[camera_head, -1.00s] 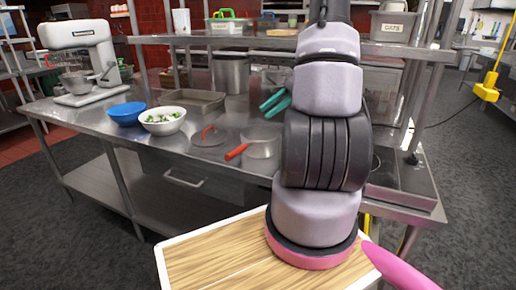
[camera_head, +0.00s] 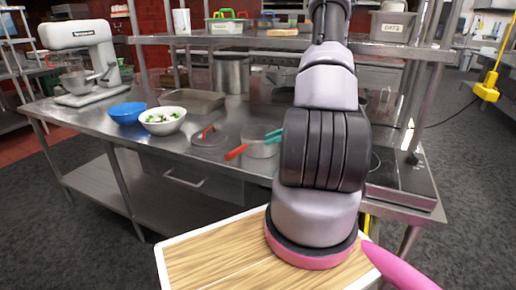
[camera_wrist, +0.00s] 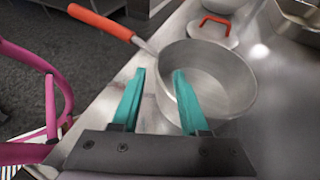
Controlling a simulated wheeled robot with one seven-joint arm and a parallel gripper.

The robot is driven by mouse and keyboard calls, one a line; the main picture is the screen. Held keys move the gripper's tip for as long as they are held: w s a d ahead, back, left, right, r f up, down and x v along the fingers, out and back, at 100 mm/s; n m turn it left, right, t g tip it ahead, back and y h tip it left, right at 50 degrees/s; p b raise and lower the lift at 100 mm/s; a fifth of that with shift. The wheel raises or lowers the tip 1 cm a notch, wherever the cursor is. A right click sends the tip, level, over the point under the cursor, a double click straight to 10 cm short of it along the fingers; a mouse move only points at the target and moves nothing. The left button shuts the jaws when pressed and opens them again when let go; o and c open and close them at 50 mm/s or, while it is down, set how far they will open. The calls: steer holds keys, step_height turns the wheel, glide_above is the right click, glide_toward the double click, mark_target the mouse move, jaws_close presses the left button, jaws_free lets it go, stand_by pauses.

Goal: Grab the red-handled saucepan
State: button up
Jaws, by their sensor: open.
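The saucepan (camera_head: 262,150) stands on the steel counter, its red handle (camera_head: 236,152) pointing left and toward me. In the wrist view the empty saucepan (camera_wrist: 225,85) fills the middle right, with its orange-red handle (camera_wrist: 100,22) reaching to the upper left. My gripper (camera_wrist: 158,74) is open with teal fingers. In that view the left finger lies outside the pan's near-left wall and the right finger overlaps its inside. I cannot tell whether they touch it. In the head view my gripper (camera_head: 273,135) is just above the pan's rim; my arm hides part of the area behind.
A lid (camera_head: 208,138) with a red handle lies left of the pan. A white bowl of greens (camera_head: 162,121), a blue bowl (camera_head: 127,113) and a metal tray (camera_head: 190,102) stand farther left. A stockpot (camera_head: 231,74) is behind. A shelf (camera_head: 260,42) runs above the counter.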

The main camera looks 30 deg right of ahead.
mark_target(250, 147)
steer(key=x, duration=0.4)
steer(key=shift+a+f, duration=0.1)
steer(key=shift+a, duration=0.1)
jaws_close()
stand_by(1.2)
